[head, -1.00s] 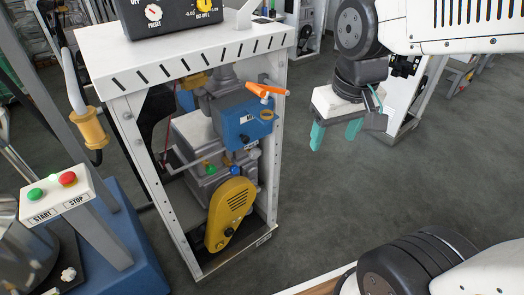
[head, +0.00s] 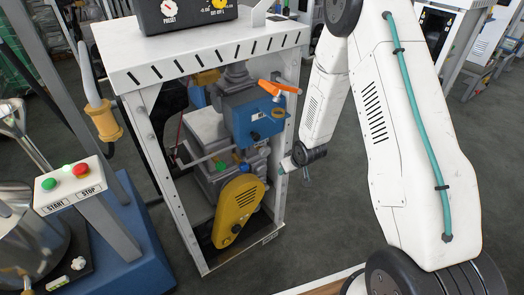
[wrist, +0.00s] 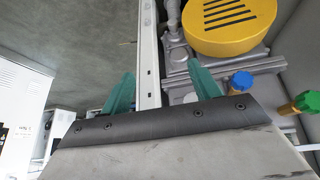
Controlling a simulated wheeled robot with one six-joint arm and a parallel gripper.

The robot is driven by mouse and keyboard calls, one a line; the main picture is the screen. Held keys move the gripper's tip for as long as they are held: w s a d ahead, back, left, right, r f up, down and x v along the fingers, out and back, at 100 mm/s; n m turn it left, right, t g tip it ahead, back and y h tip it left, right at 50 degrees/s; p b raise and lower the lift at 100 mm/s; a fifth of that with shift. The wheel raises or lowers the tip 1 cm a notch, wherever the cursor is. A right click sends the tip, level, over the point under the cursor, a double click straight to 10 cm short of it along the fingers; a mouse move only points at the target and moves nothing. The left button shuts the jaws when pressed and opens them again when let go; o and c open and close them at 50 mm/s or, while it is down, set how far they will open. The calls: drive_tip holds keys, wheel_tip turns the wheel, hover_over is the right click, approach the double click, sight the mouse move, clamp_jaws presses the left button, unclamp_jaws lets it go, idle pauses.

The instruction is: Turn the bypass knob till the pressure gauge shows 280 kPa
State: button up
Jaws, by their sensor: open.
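My gripper (wrist: 163,85) is open and empty in the wrist view, its teal fingers apart with the white frame post showing between them. In the head view my wrist (head: 303,157) is at the right post of the dispenser frame; the fingers cannot be made out there. A blue knob (wrist: 242,82) is beside the right finger in the wrist view, with a gap between them; it also shows in the head view (head: 244,168). A green knob (wrist: 306,101) is farther right, also seen in the head view (head: 220,166). I cannot tell which knob is the bypass, and no pressure gauge reading is legible.
The white frame (head: 190,48) carries a black box (head: 185,14) with dials. Inside are a blue unit with an orange lever (head: 279,88) and a yellow slotted cover (head: 237,211). A START/STOP box (head: 74,184) stands at left. The floor (head: 335,225) right of the frame is clear.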

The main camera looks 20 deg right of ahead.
sight(266, 154)
drive_tip(key=w+a+f+t+y, duration=0.25)
drive_tip(key=w+f+t, duration=0.2)
drive_tip(key=f, duration=0.25)
drive_tip(key=r+t, duration=0.2)
drive_tip(key=w+a+r+n+t+y, duration=0.1)
drive_tip(key=t, duration=0.1)
drive_tip(key=w+a+r+t+y, duration=0.1)
drive_tip(key=r+t, duration=0.1)
drive_tip(key=t, duration=0.1)
drive_tip(key=shift+a+r+y, duration=0.2)
drive_tip(key=shift+r+y, duration=0.05)
drive_tip(key=shift+r, duration=0.05)
drive_tip(key=x, duration=0.7)
drive_tip(key=shift+w, duration=0.3)
drive_tip(key=c, duration=1)
